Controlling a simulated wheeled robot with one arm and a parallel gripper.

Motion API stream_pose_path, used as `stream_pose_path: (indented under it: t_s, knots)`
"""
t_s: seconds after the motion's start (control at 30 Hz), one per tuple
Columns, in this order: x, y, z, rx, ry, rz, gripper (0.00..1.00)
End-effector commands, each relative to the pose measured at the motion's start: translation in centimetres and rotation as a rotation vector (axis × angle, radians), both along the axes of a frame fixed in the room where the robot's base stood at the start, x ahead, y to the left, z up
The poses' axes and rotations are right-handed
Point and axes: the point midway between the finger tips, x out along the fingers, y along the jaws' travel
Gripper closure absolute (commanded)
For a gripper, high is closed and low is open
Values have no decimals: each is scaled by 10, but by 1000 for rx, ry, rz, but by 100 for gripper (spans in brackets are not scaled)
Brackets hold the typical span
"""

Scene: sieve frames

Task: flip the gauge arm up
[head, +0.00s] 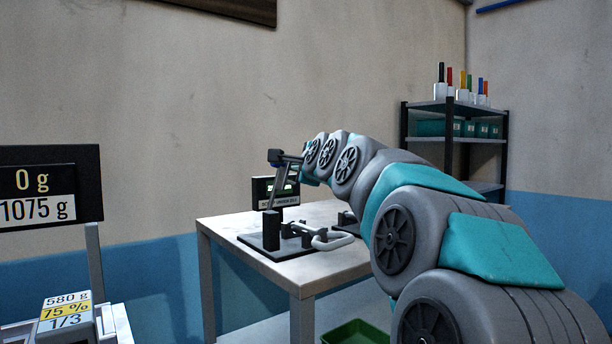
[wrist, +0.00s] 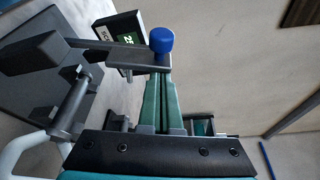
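The gauge arm (head: 280,190) is a dark bar that rises steeply from a black block (head: 271,231) on a black base plate (head: 262,246). It leans slightly to the right. Its upper end carries a blue knob (wrist: 161,40), also seen in the head view (head: 274,155). My gripper (wrist: 163,74) has its two teal fingers together, with only a thin dark line between them. The fingertips are at the bar's end just beside the knob, apparently against it. I cannot tell if they press on it. In the head view my arm largely hides the fingers.
A small display with green digits (head: 262,192) is behind the arm. A shelf (head: 455,106) stands at the back right. A green bin (head: 352,335) is low below the table's front.

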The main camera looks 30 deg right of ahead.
Motion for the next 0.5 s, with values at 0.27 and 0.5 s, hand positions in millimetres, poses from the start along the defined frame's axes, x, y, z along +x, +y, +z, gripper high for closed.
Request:
stream_pose_path:
  t_s: [0.27,0.5]
  knots:
    - [-2,21,5,-166,-12,1,100]
    - [-3,28,9,-237,-22,-1,100]
